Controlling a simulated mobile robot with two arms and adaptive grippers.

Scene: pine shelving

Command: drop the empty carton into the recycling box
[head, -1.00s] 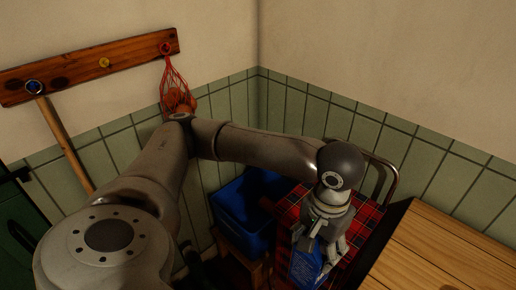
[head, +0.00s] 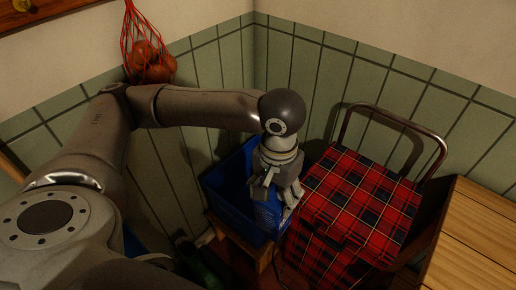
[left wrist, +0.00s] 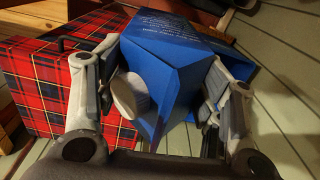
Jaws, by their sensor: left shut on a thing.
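The blue carton (head: 268,214) is held in my left gripper (head: 277,194), which is shut on it. In the left wrist view the carton (left wrist: 158,72) sits between both fingers, with a round white cap and small print on its side. The recycling box (head: 230,216) is an open blue bin in the corner. In the head view my gripper and the carton overlap the box's right side; the carton's exact height over the rim is hard to tell. The gripper hides part of the carton. My right gripper is not in view.
A red plaid trolley bag (head: 350,205) with a metal handle (head: 395,120) stands right beside the box. A wooden top (head: 485,235) is at the lower right. The box rests on a wooden stool (head: 250,250). A red net of onions (head: 150,65) hangs on the wall.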

